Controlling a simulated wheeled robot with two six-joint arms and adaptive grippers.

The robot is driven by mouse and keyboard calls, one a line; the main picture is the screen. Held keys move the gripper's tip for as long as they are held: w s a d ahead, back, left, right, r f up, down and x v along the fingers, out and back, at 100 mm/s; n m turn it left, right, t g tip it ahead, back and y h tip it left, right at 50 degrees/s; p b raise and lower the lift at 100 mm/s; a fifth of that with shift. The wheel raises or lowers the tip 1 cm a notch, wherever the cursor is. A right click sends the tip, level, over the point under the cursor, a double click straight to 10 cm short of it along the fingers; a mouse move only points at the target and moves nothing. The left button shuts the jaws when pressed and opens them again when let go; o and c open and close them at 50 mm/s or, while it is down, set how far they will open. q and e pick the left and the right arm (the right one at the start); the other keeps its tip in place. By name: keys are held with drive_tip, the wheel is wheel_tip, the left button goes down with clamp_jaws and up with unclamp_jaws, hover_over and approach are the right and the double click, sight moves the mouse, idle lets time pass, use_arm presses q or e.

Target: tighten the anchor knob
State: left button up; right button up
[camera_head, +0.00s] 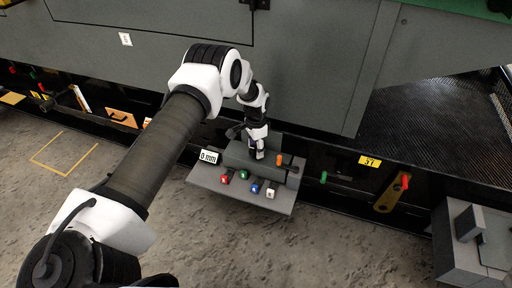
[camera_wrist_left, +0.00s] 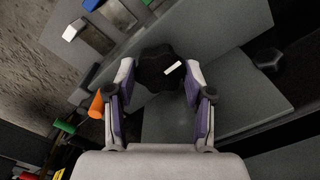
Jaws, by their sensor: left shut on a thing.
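The anchor knob (camera_wrist_left: 158,72) is black and lobed, with a short white mark on its face. It sits between the two purple-padded fingers of my left gripper (camera_wrist_left: 160,88) in the left wrist view. The fingers are shut on its sides. In the head view my left gripper (camera_head: 257,152) points down at the grey fixture (camera_head: 235,157), and hides the knob. My right gripper is in neither view.
A grey shelf (camera_head: 215,179) carries red, green, blue and white knobs in front. A "0 mm" sign (camera_head: 208,156) stands at its left. An orange cone-shaped piece (camera_wrist_left: 97,105) is close beside the left gripper. A grey cabinet wall (camera_head: 310,75) rises behind.

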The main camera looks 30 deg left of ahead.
sight(256, 149)
use_arm(q)
drive_tip(key=shift+s, duration=0.1)
drive_tip(key=o, duration=1.2)
drive_tip(key=shift+c, duration=0.2)
wheel_tip(256, 149, up, 12)
